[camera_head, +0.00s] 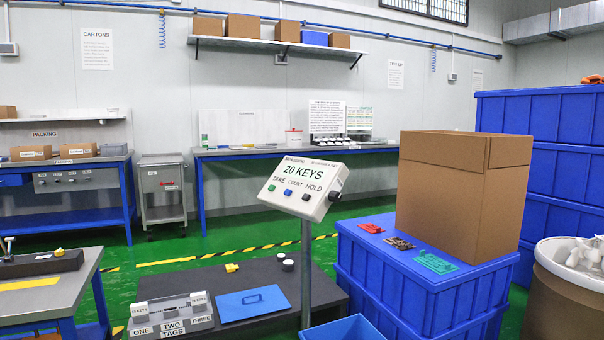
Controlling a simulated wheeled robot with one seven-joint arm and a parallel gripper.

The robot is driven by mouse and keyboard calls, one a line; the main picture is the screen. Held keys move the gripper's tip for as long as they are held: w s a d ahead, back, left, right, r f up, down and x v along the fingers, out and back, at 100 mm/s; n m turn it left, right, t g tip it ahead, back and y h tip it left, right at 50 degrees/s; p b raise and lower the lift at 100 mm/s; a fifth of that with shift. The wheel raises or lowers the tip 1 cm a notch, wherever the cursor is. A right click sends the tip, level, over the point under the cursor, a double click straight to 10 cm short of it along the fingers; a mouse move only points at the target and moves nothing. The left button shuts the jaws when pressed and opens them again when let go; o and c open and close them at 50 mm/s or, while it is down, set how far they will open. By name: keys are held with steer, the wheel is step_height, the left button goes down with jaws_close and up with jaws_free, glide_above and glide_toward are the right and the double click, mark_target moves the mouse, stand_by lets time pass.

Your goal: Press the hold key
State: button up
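The scale indicator (302,187) is a pale box on a grey post (306,270), tilted in the picture and facing me. Its display reads "20 KEYS". Below it are the labels TARE, COUNT and HOLD. Under them sit a green key (270,189), a blue key (288,193) and a black key (306,197); the black one is the hold key, below the HOLD label. A black knob (335,197) is on the box's right side. Nothing covers the keys. My gripper is not in view.
Stacked blue crates (415,300) with a large carton (460,190) stand close on the right. A brown drum (562,305) holds white pieces.

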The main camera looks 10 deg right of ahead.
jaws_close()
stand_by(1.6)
